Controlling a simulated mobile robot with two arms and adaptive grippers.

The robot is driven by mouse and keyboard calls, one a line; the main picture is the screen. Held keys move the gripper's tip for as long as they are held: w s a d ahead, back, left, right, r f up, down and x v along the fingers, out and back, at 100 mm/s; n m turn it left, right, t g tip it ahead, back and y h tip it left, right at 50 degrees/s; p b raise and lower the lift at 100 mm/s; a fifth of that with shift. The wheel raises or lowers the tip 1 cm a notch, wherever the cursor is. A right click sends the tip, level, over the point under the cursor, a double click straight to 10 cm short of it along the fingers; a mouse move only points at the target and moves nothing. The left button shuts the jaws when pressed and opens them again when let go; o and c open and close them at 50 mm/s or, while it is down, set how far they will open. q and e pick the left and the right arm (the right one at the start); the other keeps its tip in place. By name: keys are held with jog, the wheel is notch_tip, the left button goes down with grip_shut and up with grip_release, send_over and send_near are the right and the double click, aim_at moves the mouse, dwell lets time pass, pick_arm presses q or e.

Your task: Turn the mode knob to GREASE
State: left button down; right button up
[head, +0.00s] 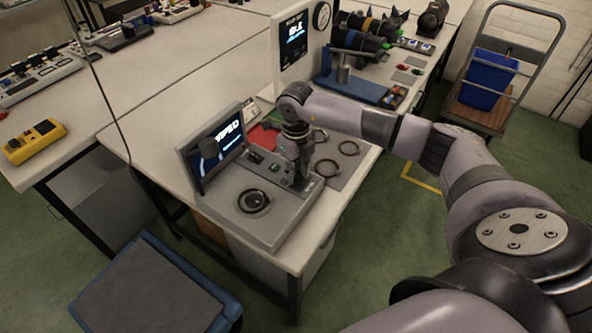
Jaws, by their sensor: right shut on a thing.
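A grey console (235,217) with a tilted screen (215,147) stands on the front end of the workbench. My right gripper (297,181) reaches down to the right part of the console top. It is shut, apparently on the mode knob, which the fingers hide. Which way the knob points and any GREASE label cannot be read. A round black-rimmed fitting (254,201) sits on the console to the left of the gripper. My left gripper is not in view.
Several dark rings lie on a grey mat (350,172) right of the console, with a red piece (264,136) behind. A blue press-like fixture (352,88) stands farther back. A blue-edged stool or cart (150,290) is at front left.

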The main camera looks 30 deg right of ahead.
grip_shut()
jog(key=shift+m, duration=0.4)
jog(key=m, duration=0.3)
jog(key=shift+b, duration=0.3)
jog(key=m, duration=1.4)
jog(key=shift+d+p, duration=0.1)
jog(key=shift+p, duration=0.2)
jog(key=o, duration=0.7)
grip_release()
